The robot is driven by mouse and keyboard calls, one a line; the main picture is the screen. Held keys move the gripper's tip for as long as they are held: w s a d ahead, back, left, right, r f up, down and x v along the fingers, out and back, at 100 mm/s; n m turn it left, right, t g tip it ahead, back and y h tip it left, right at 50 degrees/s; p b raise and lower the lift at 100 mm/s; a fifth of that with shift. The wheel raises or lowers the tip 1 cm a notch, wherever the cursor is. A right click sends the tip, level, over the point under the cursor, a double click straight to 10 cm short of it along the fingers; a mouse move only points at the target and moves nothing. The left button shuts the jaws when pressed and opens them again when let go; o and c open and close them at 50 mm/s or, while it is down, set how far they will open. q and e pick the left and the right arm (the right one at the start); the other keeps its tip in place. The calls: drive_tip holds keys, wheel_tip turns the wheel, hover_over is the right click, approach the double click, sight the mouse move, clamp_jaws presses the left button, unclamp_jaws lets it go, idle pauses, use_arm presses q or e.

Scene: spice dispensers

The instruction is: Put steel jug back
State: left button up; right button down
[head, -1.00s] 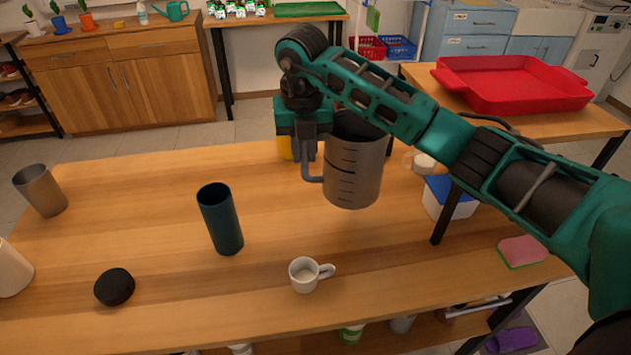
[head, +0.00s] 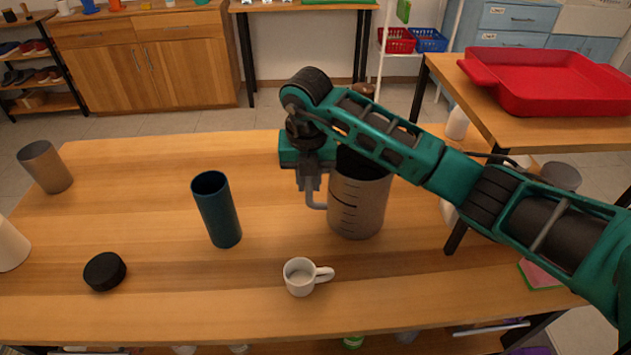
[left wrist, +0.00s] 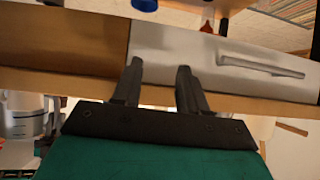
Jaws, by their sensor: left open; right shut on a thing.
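The steel jug (head: 358,208), a grey cylinder with dark measuring lines, is upright at the middle of the wooden table (head: 130,200) in the head view. Its base is at or very near the tabletop; I cannot tell whether it touches. My right gripper (head: 312,188) is shut on its handle, on the jug's left side. My forearm hides part of the jug's rim. My left gripper (left wrist: 157,85) shows only in the left wrist view, open with nothing between its fingers, in front of a wooden and grey surface.
A white mug (head: 300,277) stands in front of the jug, and a dark teal tumbler (head: 217,212) stands to its left. A black lid (head: 105,271) and a metal cup (head: 45,167) are farther left. A raised shelf with a red tray (head: 555,82) is at right.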

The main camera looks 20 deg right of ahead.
drive_tip(key=shift+f, duration=0.4)
use_arm(q)
drive_tip(key=shift+w+d+f, duration=0.15)
drive_tip(key=shift+d+f, duration=0.1)
drive_tip(key=shift+d, duration=0.05)
use_arm(e)
drive_tip(key=shift+r, duration=0.1)
use_arm(q)
drive_tip(key=shift+f, duration=0.1)
use_arm(e)
drive_tip(key=c, duration=1.5)
unclamp_jaws()
drive_tip(key=shift+f, duration=0.25)
drive_tip(key=o, duration=0.4)
drive_tip(key=shift+o, duration=0.2)
drive_tip(key=shift+r, duration=0.1)
